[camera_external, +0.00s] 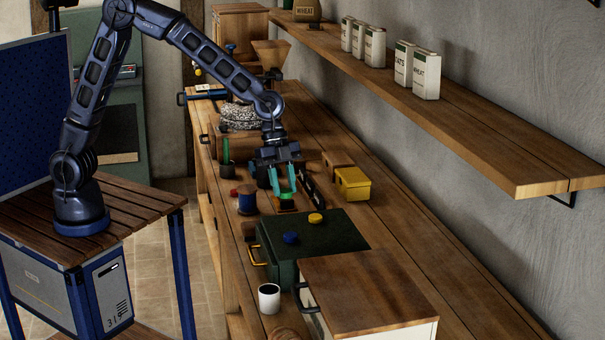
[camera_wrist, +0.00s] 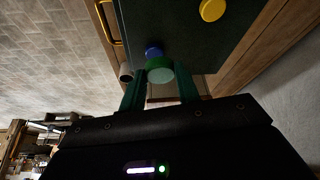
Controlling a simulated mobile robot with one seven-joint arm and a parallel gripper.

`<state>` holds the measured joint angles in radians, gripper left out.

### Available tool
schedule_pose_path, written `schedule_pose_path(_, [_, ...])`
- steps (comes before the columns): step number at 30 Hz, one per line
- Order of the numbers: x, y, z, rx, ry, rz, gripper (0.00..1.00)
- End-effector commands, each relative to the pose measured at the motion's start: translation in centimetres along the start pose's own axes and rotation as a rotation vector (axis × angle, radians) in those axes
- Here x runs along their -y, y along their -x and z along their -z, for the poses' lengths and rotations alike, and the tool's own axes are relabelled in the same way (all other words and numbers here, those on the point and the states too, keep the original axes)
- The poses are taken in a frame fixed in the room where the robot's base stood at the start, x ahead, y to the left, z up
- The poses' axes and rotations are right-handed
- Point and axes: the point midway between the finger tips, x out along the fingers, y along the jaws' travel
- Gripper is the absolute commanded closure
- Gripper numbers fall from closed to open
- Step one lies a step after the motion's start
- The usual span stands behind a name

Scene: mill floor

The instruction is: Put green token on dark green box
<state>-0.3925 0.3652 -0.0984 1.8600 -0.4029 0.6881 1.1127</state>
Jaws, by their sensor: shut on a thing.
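The green token (camera_wrist: 160,73) is a small round disc between my gripper's fingers in the wrist view. My gripper (camera_external: 284,192) is shut on it and holds it above the bench, just behind the dark green box. The green token (camera_external: 287,195) shows small between the teal fingertips in the external view. The dark green box (camera_external: 322,238) stands on the bench with a flat lid and a yellow handle. A blue token (camera_external: 291,238) and a yellow token (camera_external: 315,218) lie on its lid. In the wrist view the green token partly hides the blue one.
A white-sided box with a wooden top (camera_external: 365,290) stands in front of the dark green box, with a white cup (camera_external: 269,298) to its left. A yellow box (camera_external: 353,184) stands behind right. A blue spool (camera_external: 247,200) stands left of my gripper. A wall shelf (camera_external: 470,135) overhangs the right.

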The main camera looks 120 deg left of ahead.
Motion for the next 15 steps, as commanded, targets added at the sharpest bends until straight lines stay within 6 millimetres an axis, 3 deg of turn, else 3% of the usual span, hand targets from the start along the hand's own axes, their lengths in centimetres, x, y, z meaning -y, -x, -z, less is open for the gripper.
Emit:
schedule_pose_path(6, [0.0, -3.8, -1.6, 0.001, 0.002, -0.001, 0.89])
schedule_pose_path(15, [0.0, -5.5, -2.3, 0.001, 0.001, -0.001, 0.89])
